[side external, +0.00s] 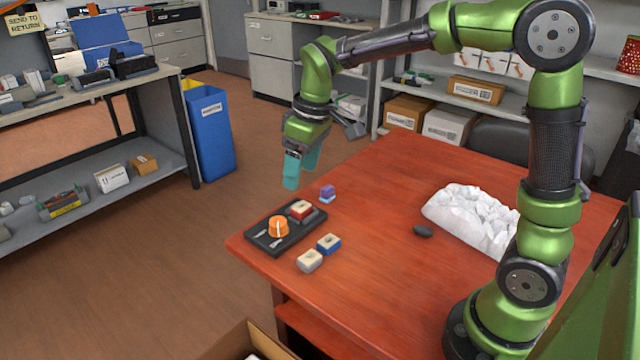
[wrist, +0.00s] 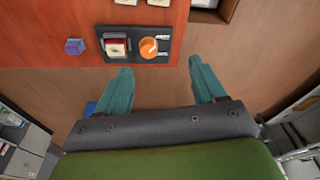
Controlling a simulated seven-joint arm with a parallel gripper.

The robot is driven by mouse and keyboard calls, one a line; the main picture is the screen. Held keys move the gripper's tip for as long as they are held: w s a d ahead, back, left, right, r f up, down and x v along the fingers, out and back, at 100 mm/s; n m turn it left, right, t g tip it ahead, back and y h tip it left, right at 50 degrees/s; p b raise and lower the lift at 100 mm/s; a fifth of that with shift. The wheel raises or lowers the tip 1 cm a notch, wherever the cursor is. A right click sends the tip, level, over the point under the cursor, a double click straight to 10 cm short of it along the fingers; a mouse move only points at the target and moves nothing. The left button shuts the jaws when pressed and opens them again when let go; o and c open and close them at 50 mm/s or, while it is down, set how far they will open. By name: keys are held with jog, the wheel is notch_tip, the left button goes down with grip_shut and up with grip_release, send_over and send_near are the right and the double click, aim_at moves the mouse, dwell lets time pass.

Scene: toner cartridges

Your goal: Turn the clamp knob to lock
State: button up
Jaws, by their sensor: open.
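The orange clamp knob (side external: 278,226) sits on a black base plate (side external: 262,236) near the table's left corner. A white pointer line shows on the knob. The plate also bears a red and cream block (side external: 301,209) beside the knob. In the wrist view the knob (wrist: 149,47) lies ahead of my fingertips, with small label marks on the plate next to it; the lettering is too small to read surely. My gripper (side external: 303,168) hangs above and behind the plate, apart from it. Its teal fingers are spread and empty in the wrist view (wrist: 156,78).
A purple block (side external: 327,193) stands behind the plate. A blue and cream block (side external: 329,243) and a grey and cream block (side external: 309,260) stand in front. A dark oval object (side external: 423,231) and a crumpled white heap (side external: 472,217) lie further right on the red table (side external: 370,290).

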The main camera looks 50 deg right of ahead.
aim_at(277, 221)
jog(key=w+f+n+g, duration=0.2)
jog(key=w+n, duration=0.7)
jog(key=n, duration=0.1)
jog(key=shift+h, duration=0.4)
jog(key=f, duration=1.6)
jog(key=shift+d+f, duration=0.15)
jog(key=shift+d, duration=0.25)
jog(key=c, duration=1.1)
jog(key=shift+o, duration=0.2)
